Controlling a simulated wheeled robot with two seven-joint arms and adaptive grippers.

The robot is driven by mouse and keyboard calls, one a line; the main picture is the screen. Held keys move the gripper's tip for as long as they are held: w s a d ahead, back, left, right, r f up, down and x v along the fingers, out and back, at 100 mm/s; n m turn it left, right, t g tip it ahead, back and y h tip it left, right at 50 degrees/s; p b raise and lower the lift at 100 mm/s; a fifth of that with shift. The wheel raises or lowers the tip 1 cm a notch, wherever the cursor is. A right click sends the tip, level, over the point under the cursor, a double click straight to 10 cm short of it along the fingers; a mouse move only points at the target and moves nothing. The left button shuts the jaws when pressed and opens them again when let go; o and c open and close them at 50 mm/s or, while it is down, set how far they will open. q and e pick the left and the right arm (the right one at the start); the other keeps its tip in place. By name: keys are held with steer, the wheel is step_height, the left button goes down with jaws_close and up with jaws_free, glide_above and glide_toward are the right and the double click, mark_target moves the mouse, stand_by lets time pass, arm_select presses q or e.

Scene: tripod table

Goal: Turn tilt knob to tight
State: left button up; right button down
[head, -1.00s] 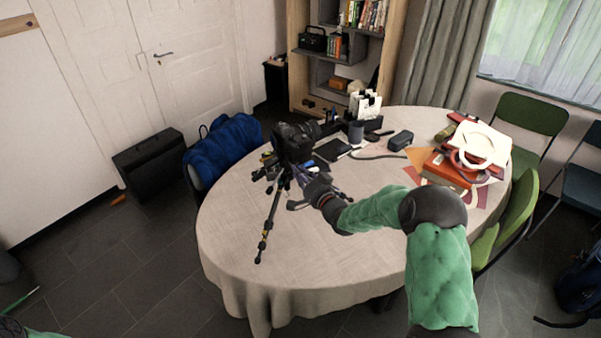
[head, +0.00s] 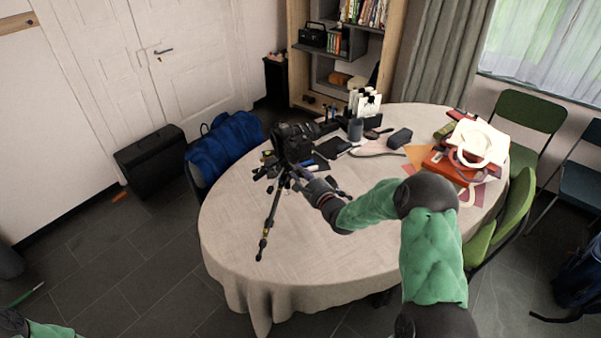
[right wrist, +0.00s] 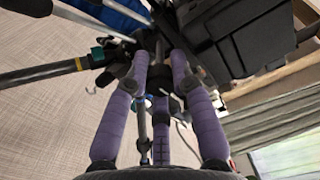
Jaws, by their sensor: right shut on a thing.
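The black camera (head: 294,142) sits on top of the tripod (head: 270,222), which stands on the table's left part. My right gripper (head: 297,174) reaches in from the right, just under the camera at the tripod head. In the right wrist view its purple fingers (right wrist: 159,66) close on a small dark part at the tripod head, which I take to be the tilt knob (right wrist: 160,80); the fingers mostly hide it. The camera's dark body (right wrist: 262,42) fills the upper right there, and a tripod leg (right wrist: 50,72) runs to the left. The knob's turn angle cannot be read. My left gripper is out of view.
The cloth-covered table (head: 235,245) is bare in front of the tripod. A blue jacket (head: 225,152) hangs on a chair at the left; green chairs (head: 515,210) stand at the right.

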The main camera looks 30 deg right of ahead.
steer(key=shift+a+f+m, duration=0.1)
steer(key=shift+m, duration=0.2)
steer(key=c, duration=1)
jaws_free()
steer(key=shift+c, duration=0.2)
steer(key=s, duration=0.8)
